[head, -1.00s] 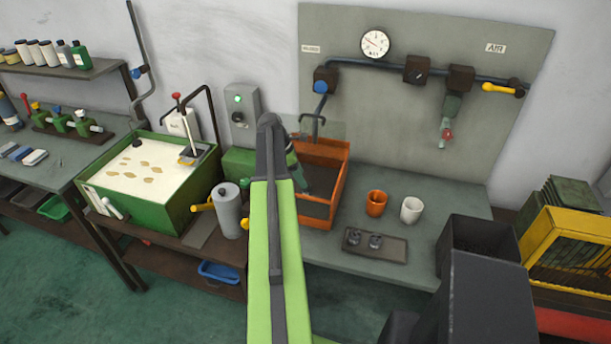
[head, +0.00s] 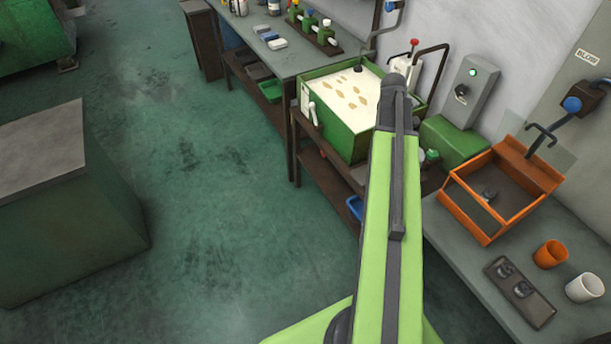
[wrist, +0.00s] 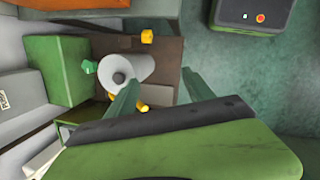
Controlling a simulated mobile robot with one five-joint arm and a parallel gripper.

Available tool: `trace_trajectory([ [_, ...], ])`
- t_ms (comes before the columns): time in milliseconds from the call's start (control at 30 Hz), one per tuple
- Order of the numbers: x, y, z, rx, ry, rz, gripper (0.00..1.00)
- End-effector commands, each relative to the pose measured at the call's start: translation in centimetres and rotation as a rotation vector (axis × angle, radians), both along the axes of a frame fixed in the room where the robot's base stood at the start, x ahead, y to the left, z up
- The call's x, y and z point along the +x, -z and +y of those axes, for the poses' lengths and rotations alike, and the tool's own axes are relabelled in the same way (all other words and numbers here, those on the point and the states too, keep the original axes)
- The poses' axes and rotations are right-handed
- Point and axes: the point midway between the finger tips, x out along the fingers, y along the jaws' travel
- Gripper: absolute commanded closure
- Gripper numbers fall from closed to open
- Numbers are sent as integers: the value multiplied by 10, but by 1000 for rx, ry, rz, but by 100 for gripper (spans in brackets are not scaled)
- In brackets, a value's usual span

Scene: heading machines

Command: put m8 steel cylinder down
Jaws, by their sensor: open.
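A small dark metal piece (head: 488,195), apparently the steel cylinder, lies on the floor of the open orange box (head: 470,221) on the bench at right in the head view. Its size is too small to tell whether it is M8. My gripper (wrist: 157,88) shows in the wrist view with its two green fingers apart and nothing between them. It is over the lower bench area near a grey canister (wrist: 112,70), away from the orange box, whose edge shows at the top left of the wrist view (wrist: 70,4). In the head view my arm hides the gripper.
A dark tray (head: 530,312) with two small metal pieces, an orange cup (head: 551,254) and a white cup (head: 585,288) stand on the bench. A green tank (head: 335,133) of pale liquid is left of my arm. Green floor (head: 230,220) is clear; a cabinet (head: 65,220) stands at left.

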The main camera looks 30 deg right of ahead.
Motion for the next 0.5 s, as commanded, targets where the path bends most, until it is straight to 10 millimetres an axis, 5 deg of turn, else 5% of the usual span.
trace_trajectory([
  [33,23,2,59,9,14,-34,39],
  [133,59,4,170,44,93,-102,39],
  [300,72,7,338,120,226,-163,39],
  [400,65,7,398,151,283,-171,39],
  [500,60,7,430,167,317,-172,39],
])
